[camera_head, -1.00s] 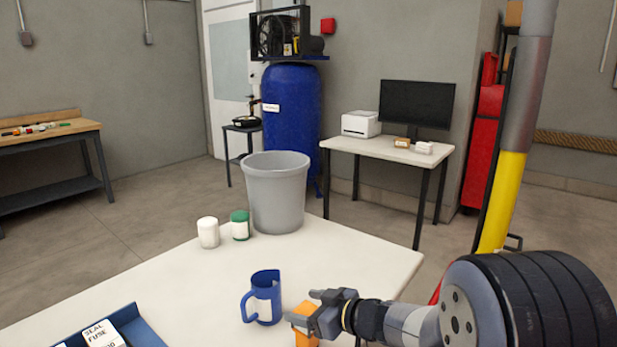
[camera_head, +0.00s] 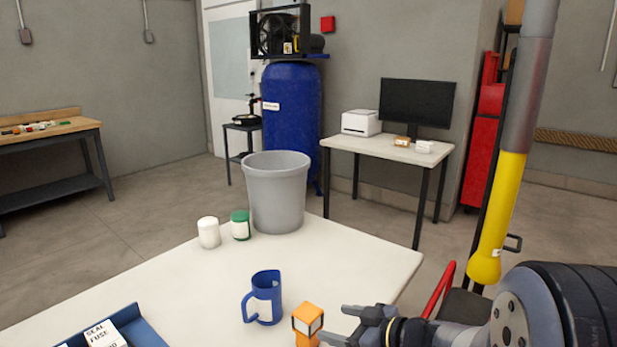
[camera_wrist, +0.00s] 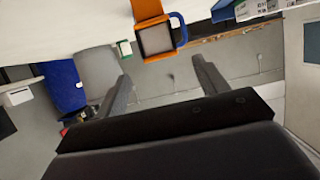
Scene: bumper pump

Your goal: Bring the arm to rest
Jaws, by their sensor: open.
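My gripper (camera_head: 362,325) is at the lower right of the head view, just right of an orange object with a pale square face (camera_head: 307,321). Its jaws are apart with nothing between them; in the wrist view both fingers (camera_wrist: 163,90) show with a gap. The orange object stands at the near part of the white table (camera_head: 200,280) and shows in the wrist view (camera_wrist: 152,32) beyond the fingertips, apart from them. My arm reaches in from the right edge.
A blue mug (camera_head: 265,298) stands just left of the orange object. A blue tray (camera_head: 140,326) with labelled boxes is at the lower left. A grey bin (camera_head: 276,195), a white jar (camera_head: 208,232) and a green-lidded jar (camera_head: 240,226) stand at the table's back. A yellow post (camera_head: 500,210) rises at right.

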